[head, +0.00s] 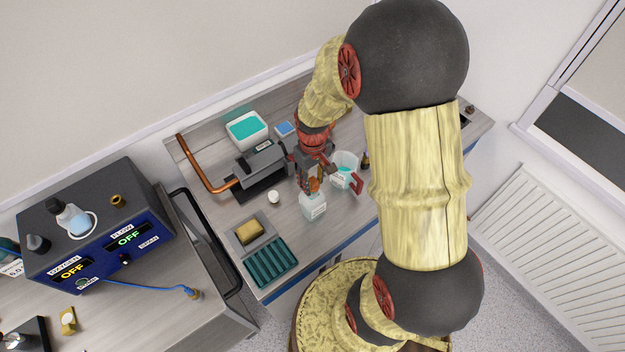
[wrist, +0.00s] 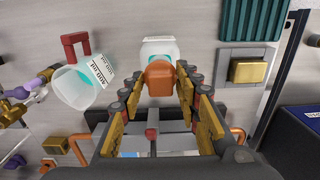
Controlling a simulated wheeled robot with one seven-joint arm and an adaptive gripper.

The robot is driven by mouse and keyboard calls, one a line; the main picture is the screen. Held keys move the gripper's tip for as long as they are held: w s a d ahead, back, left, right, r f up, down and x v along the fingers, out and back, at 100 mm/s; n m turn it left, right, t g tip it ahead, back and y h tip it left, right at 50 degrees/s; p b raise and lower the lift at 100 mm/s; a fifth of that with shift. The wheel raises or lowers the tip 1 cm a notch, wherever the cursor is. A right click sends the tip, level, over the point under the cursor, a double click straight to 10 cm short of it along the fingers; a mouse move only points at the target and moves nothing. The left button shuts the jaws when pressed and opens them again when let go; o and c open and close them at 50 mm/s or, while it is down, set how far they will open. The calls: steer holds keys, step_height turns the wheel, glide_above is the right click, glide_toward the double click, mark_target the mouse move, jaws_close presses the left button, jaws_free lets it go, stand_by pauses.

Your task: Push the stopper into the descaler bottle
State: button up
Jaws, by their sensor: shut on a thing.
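The descaler bottle (head: 313,209) is a pale, translucent bottle with a label, standing on the bench below my gripper. In the wrist view the bottle (wrist: 158,46) shows just beyond the stopper, which covers part of it. The orange-brown stopper (wrist: 160,78) sits between my fingertips. My gripper (head: 314,184) is shut on the stopper, over the bottle's top. The bottle's mouth is hidden, so I cannot tell whether the stopper touches it or is in it.
A labelled beaker of teal liquid (head: 344,172) with a red handle stands close to the right. A dark machine with a copper pipe (head: 203,172) is at the left.

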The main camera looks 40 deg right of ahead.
steer(key=shift+f+b, duration=0.65)
steer(key=shift+f, duration=0.3)
steer(key=o, duration=0.9)
step_height(320, 180, up, 12)
stand_by(0.5)
steer(key=shift+s+f+m, duration=0.2)
steer(key=shift+s+m, duration=0.1)
steer(key=shift+m, duration=0.1)
steer(key=s+a+r+t+b, duration=0.1)
steer(key=s+a+t+b, duration=0.4)
steer(key=s+a+b, duration=0.6)
steer(key=a+b, duration=0.1)
steer(key=b, duration=0.4)
steer(key=shift+s+r+t, duration=0.3)
steer(key=shift+r, duration=0.05)
